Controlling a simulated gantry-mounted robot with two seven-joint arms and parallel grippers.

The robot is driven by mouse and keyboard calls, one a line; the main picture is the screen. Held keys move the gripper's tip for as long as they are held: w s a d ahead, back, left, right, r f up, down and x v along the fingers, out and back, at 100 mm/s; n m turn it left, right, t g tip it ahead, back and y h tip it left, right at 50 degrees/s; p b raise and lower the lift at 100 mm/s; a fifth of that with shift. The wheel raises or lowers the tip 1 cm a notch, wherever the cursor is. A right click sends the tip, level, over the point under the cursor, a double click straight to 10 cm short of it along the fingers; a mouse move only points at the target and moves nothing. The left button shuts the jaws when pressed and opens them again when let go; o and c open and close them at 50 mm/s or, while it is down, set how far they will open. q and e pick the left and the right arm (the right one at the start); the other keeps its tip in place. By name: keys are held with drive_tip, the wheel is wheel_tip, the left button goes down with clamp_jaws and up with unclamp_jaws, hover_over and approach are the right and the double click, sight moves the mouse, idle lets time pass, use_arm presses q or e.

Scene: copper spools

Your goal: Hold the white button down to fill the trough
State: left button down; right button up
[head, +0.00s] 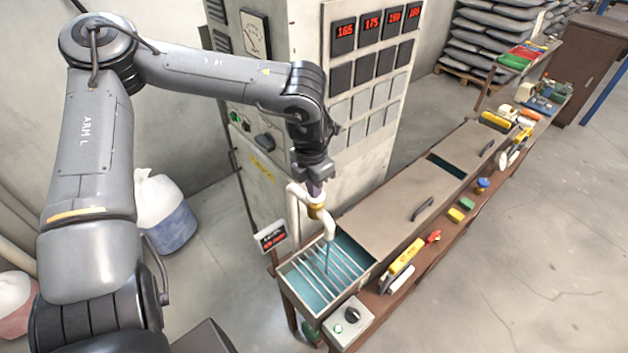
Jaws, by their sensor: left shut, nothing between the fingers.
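The trough (364,278) is an open metal tank at the near end of a long bench, with pale bars across it and blue-green water showing between them. A white pipe spout (329,232) with a brass fitting bends down over it, and a thin bluish streak shows below its mouth. A grey control box (334,338) stands in front of the trough with a black knob on top. A small pale spot beside the knob may be the white button; it is too small to tell. My left gripper (316,188) is shut and empty, pointing down just above the brass fitting; contact is unclear. My right gripper is out of view.
A small sign with red digits (272,239) stands left of the trough. Tan covers (392,212) close most of the bench to the right. Tools lie along the front ledge, including a red item (433,237). A tall cabinet (300,60) stands behind. The floor at right is clear.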

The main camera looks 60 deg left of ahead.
sight(310, 199)
use_arm(q)
drive_tip(key=shift+s+a+f, duration=0.1)
drive_tip(key=shift+f, duration=0.2)
wheel_tip(310, 199, up, 5)
drive_tip(key=p, duration=0.3)
drive_tip(key=shift+r, duration=0.15)
wheel_tip(310, 199, up, 9)
drive_tip(key=s+b, duration=0.1)
drive_tip(key=shift+d+r+b, duration=0.15)
drive_tip(key=shift+d+b, duration=0.2)
